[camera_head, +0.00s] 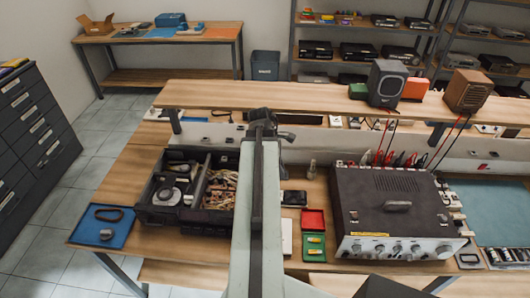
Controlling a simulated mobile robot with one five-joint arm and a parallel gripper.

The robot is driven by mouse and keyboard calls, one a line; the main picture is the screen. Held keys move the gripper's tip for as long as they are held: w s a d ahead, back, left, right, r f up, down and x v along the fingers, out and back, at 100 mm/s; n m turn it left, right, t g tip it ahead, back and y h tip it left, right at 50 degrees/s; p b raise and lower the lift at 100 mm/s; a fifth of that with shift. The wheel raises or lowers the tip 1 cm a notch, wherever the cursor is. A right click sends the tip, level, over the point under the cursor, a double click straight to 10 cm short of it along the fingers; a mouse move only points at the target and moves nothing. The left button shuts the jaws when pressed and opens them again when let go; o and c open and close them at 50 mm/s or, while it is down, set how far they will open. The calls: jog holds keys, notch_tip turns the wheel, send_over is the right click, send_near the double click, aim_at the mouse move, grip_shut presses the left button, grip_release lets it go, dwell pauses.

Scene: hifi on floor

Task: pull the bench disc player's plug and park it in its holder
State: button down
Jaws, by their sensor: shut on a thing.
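My arm (262,200) rises from the bottom middle and reaches over the bench to a dark joint at its far end. My gripper's fingers do not show, and the arm hides what lies behind it. A large dark hi-fi unit (385,200) with a silver knobbed front sits on the bench, right of my arm. I cannot tell whether it is the disc player. Red and black leads stand behind it. Pale small items, possibly plugs or sockets, lie along the bench's back, too small to identify. I cannot make out the player's plug or its holder.
Two speakers (388,84) (467,91) stand on the raised shelf (215,96). Drawers (35,140) stand left; tiled floor is clear beside them.

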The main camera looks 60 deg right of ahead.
jog(key=shift+w, duration=0.2)
jog(key=shift+w+d+f+b, duration=0.85)
jog(key=shift+d+f+b, duration=1.45)
jog(key=shift+d, duration=0.25)
jog(key=shift+w+d+f+b, duration=0.8)
jog(key=shift+d+f+b, duration=1.55)
jog(key=shift+d, duration=0.2)
jog(key=shift+w+d+f+b, duration=0.85)
jog(key=shift+d+f+b, duration=1.45)
jog(key=shift+d, duration=0.25)
jog(key=shift+f+b, duration=0.9)
jog(key=c, duration=1.3)
grip_release()
jog(key=shift+o, duration=0.2)
